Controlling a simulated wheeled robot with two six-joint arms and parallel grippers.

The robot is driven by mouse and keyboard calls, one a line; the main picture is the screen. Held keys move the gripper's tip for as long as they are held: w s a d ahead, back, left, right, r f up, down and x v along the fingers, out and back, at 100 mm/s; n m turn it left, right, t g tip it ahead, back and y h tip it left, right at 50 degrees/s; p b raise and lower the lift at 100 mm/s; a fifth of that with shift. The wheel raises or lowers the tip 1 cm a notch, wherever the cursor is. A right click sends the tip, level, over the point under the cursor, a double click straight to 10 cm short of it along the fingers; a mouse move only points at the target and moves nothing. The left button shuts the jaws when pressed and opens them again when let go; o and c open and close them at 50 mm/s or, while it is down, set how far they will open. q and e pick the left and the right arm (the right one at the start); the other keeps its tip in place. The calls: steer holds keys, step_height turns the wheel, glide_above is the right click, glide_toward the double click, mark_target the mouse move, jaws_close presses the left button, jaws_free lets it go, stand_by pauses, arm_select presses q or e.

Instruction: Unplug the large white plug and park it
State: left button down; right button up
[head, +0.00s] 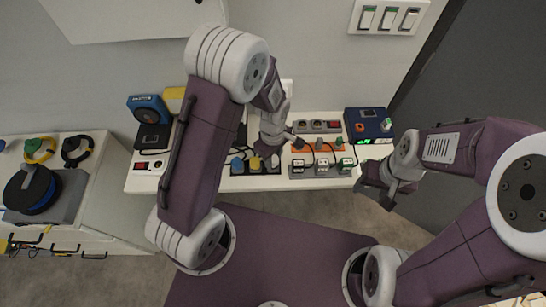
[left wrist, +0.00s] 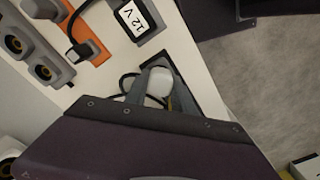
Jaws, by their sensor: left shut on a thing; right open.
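My left gripper (head: 268,148) reaches down over the white counter, above a dark strip (head: 236,184) with blue and yellow plugs. In the left wrist view its two grey fingers (left wrist: 161,90) are shut on a white plug (left wrist: 159,82). The plug sits between the fingers, with a dark block (left wrist: 207,73) behind it. I cannot tell whether the plug is seated or clear of a socket. My right gripper (head: 378,198) is open and empty, in front of the counter's right end.
A grey strip with small white plugs (head: 321,168) and an orange panel (head: 301,163) stand right of the left gripper. A dark blue box (head: 367,124) is at the right end. A black cable reel (head: 32,189) is far left.

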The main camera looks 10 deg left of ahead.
arm_select(q)
steer(key=shift+f, duration=0.65)
stand_by(1.1)
steer(key=c, duration=1)
jaws_free()
steer(key=shift+r, duration=0.1)
step_height(320, 180, up, 9)
steer(key=shift+f, duration=0.1)
steer(key=shift+a, duration=0.1)
